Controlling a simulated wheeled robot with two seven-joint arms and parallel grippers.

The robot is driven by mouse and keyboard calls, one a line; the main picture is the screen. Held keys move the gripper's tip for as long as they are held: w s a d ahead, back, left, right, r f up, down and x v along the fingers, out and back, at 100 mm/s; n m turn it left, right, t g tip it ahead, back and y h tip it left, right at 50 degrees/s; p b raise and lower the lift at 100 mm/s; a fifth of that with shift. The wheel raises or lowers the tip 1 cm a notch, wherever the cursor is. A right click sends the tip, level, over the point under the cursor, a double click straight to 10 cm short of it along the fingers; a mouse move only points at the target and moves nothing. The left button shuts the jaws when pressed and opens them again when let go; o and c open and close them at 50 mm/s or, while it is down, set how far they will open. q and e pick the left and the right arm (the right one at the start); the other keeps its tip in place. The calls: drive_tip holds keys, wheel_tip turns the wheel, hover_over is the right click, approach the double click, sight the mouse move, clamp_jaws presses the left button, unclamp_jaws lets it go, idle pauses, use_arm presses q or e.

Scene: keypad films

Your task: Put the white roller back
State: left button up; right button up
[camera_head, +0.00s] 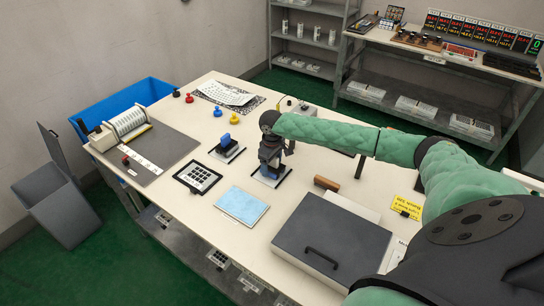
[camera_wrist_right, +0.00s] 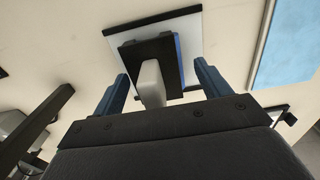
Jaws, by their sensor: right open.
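My right gripper (camera_head: 270,166) reaches down over a small pale pad with a dark edge (camera_head: 271,182) in the middle of the table. In the right wrist view its two blue fingers (camera_wrist_right: 161,76) stand apart, one on each side of a light-grey handle-like part (camera_wrist_right: 152,82). This part, which looks like the white roller, is at a black and blue body (camera_wrist_right: 158,56) over the white pad (camera_wrist_right: 187,27). I cannot tell whether the fingers touch it. In the head view the gripper hides most of it. My left gripper is not in view.
A blue-topped stamp-like tool (camera_head: 226,141) stands on a similar pad to the left. A keypad (camera_head: 197,177), a light-blue sheet (camera_head: 242,205) and a large dark-lidded box (camera_head: 332,240) lie nearer. Blue and yellow knobs (camera_head: 217,111) stand farther back.

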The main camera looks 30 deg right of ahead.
drive_tip(key=shift+r, duration=0.3)
wheel_tip(320, 180, up, 11)
drive_tip(key=b, duration=0.4)
drive_tip(key=shift+w, duration=0.1)
drive_tip(key=shift+r, duration=0.7)
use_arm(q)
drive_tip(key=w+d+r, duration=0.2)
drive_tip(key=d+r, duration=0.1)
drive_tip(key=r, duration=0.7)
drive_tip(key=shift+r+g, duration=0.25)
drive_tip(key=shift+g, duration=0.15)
